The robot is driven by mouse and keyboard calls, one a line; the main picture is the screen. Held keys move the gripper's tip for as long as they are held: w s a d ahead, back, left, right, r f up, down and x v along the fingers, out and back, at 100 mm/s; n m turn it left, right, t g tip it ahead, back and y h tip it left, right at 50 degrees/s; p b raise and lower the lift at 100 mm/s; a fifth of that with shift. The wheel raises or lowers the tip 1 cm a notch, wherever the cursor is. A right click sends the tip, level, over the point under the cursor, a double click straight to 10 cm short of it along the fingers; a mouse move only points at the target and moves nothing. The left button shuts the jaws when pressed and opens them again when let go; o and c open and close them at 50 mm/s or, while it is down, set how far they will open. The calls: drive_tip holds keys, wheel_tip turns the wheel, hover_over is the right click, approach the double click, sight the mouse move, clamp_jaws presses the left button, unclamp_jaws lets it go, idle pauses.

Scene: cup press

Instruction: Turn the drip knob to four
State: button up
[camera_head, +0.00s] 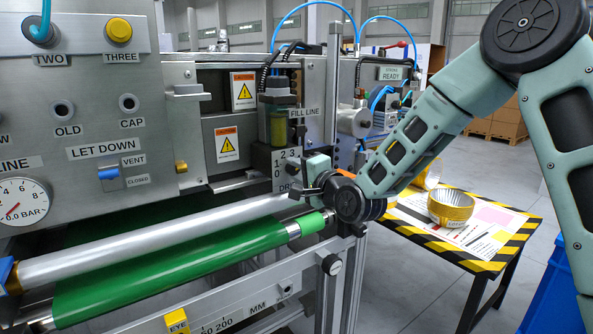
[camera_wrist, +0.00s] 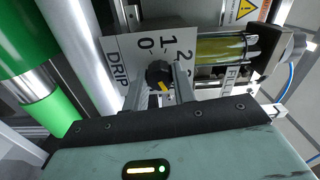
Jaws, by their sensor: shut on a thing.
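The drip knob (camera_wrist: 157,72) is black with a yellow pointer and sits on a pale plate (camera_wrist: 118,50) marked DRIP. The figures 0, 1 and 2 show on the plate in the wrist view. The pointer aims to the lower right there, and the figure it aims at is hidden. My gripper (camera_wrist: 161,82) has its two fingers on either side of the knob, shut on it.
A fill-line cylinder (camera_head: 278,127) with yellowish liquid stands just above the plate. A silver roller (camera_head: 150,243) and a green roller (camera_head: 170,270) run below and left.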

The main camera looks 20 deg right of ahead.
idle(0.3)
drive_tip(key=o, duration=1)
drive_tip(key=shift+b+v, duration=6.3)
drive_tip(key=shift+v, duration=2.45)
